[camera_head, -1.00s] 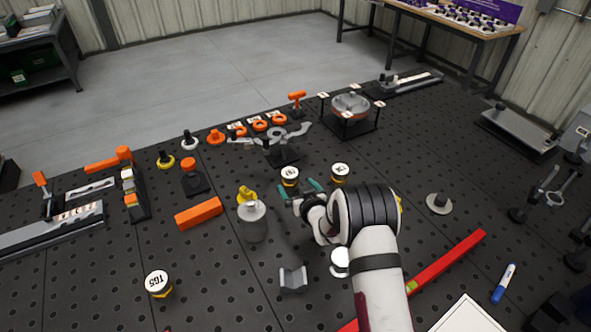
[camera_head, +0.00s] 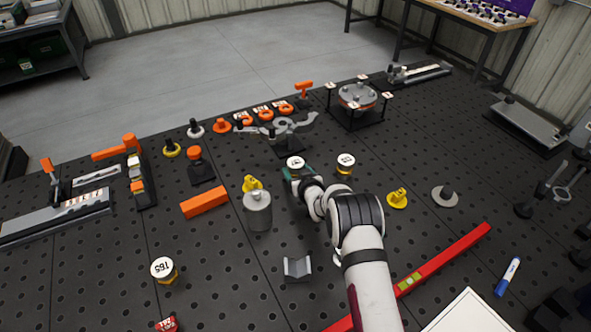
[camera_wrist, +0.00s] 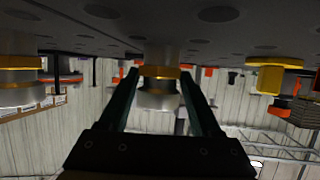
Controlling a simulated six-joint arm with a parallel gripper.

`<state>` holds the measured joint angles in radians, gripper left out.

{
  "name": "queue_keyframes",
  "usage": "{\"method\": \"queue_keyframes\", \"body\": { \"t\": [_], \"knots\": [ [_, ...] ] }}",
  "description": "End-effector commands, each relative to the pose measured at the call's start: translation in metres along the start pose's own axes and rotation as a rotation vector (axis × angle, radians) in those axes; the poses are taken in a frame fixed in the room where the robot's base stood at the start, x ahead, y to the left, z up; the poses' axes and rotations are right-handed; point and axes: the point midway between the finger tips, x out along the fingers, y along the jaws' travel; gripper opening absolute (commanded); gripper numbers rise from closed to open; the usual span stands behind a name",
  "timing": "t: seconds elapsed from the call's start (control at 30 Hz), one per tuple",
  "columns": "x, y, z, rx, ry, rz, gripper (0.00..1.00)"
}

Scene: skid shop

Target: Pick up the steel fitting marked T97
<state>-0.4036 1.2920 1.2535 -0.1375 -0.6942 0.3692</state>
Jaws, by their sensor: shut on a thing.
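A steel fitting with a gold band and a white labelled top (camera_head: 296,163) stands upright near the middle of the pegboard table; I cannot read its mark clearly. My gripper (camera_head: 297,174) is at it, with its teal fingers low on the fitting's near side. In the wrist view, which is upside down, the fitting (camera_wrist: 158,88) sits between the two fingers of my gripper (camera_wrist: 159,78), which is shut on it. Its base appears at or close to the table. A similar labelled fitting (camera_head: 345,161) stands just right. Another, apparently marked T65 (camera_head: 162,268), stands front left.
A grey cylinder (camera_head: 257,211) and a yellow piece (camera_head: 251,184) stand left of my gripper. A grey multi-armed fixture (camera_head: 283,130) stands close behind. A yellow piece (camera_head: 397,199) and grey disc (camera_head: 445,195) are right. A red level (camera_head: 450,257) lies in front.

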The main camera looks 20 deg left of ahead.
Motion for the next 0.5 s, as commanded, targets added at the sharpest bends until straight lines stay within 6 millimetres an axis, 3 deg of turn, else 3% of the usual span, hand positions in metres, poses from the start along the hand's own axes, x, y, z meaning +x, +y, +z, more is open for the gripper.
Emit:
{"method": "queue_keyframes", "body": {
  "t": [0.03,0.17,0.5],
  "knots": [
    [0.0,0.0001,-0.0001,0.0,0.0,0.0,0.24],
    [-0.0001,0.0001,-0.0002,0.0,0.0,0.0,0.0],
    [-0.0022,0.0002,-0.0071,0.0,0.003,0.0,0.0]
  ]
}}
